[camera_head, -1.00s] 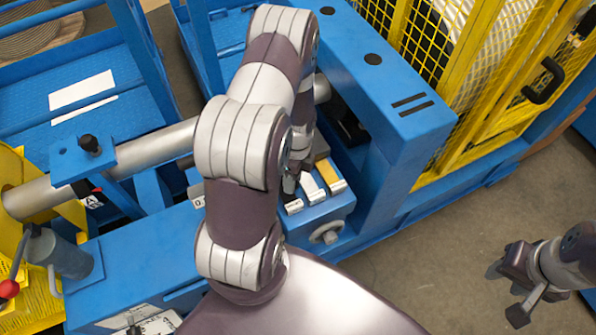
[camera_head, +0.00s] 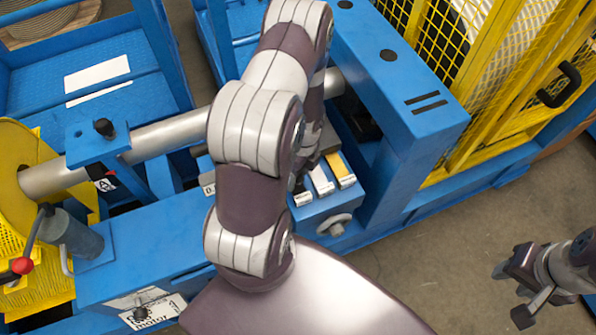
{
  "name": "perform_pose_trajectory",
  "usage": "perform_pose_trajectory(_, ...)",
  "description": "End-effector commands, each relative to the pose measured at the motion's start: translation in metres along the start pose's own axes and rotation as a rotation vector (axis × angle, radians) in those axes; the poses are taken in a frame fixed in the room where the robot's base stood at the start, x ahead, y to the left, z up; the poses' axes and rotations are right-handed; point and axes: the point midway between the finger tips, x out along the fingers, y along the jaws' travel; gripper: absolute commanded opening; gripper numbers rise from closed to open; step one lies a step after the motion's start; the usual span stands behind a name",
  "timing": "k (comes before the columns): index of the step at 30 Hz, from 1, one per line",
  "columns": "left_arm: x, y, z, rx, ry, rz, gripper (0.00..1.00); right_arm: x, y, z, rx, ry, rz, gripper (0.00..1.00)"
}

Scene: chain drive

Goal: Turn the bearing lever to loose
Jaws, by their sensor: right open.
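No lever carries a readable bearing label. A lever with a red knob (camera_head: 22,265) stands at the far left, beside a grey cylinder (camera_head: 75,238). My left arm crosses the middle. Its gripper (camera_head: 303,183) is mostly hidden behind the arm, near the small blocks, so its jaws do not show clearly. My right gripper (camera_head: 522,288) is open and empty over the floor at the right.
A blue box bears white and yellow blocks (camera_head: 340,168) and a grey handwheel (camera_head: 334,224). A blue post (camera_head: 420,105) and a yellow mesh guard (camera_head: 480,90) stand behind. Bare floor (camera_head: 440,255) lies between the machine and my right gripper.

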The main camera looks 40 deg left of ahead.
Motion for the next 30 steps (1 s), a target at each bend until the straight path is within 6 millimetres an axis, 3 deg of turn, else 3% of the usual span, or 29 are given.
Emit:
perform_pose_trajectory(10,-0.01,-0.003,0.001,-0.001,-0.002,-0.008,0.62,-0.001,0.0,0.0,0.0,0.0,0.0,0.43)
perform_pose_trajectory(21,-0.102,-0.001,0.001,-0.001,-0.001,-0.009,0.62,-0.003,0.0,0.0,0.0,0.0,0.0,0.43)
perform_pose_trajectory(25,-0.121,0.0,0.001,-0.001,-0.001,-0.007,0.62,-0.003,0.0,0.0,0.0,0.0,0.0,0.43)
perform_pose_trajectory(30,-0.128,0.0,0.001,-0.001,0.0,-0.004,0.62,-0.003,0.0,0.0,0.0,0.0,0.0,0.43)
